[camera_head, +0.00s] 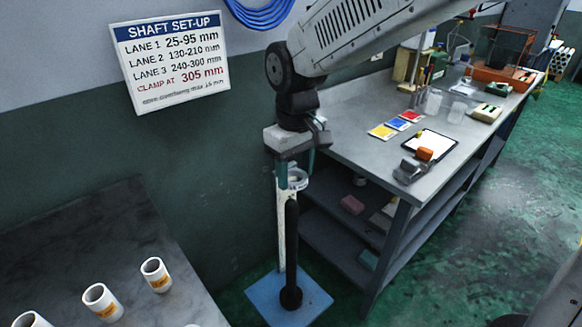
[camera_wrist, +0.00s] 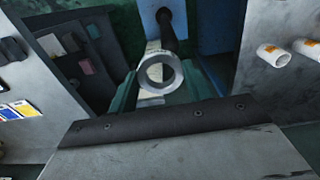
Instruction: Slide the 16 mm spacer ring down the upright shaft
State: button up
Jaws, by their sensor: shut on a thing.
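My gripper (camera_head: 291,183) points down and is shut on a pale grey spacer ring (camera_head: 299,186). In the wrist view the ring (camera_wrist: 142,76) sits between the two teal fingers with its hole open. The dark upright shaft (camera_head: 291,240) stands below, with a thicker collar near its foot, on a blue base plate (camera_head: 262,297). In the head view the ring is just above the shaft's top and seems apart from it. A white upright strip (camera_head: 281,225) stands behind the shaft.
White tubes with orange labels (camera_head: 156,275) stand on a grey table at left. A workbench (camera_head: 350,120) with cards, a clipboard and tools runs along the right. A wall sign (camera_head: 170,62) lists three lanes and "clamp at 305 mm". Green floor is open at right.

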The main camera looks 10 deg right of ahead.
aim_at(291, 200)
jog(key=shift+s+a+r+n, duration=0.15)
jog(key=shift+s+a+r, duration=0.1)
jog(key=shift+s+r, duration=0.2)
jog(key=shift+s+a+r+n, duration=0.15)
jog(key=shift+s+a+r, duration=0.15)
jog(key=shift+s, duration=0.2)
jog(key=shift+f, duration=4.6)
jog(key=o, duration=1)
jog(key=shift+o, duration=0.2)
jog(key=shift+r, duration=0.15)
notch_tip(291, 200, up, 8)
jog(key=shift+d+f, duration=0.1)
jog(key=shift+f, duration=0.1)
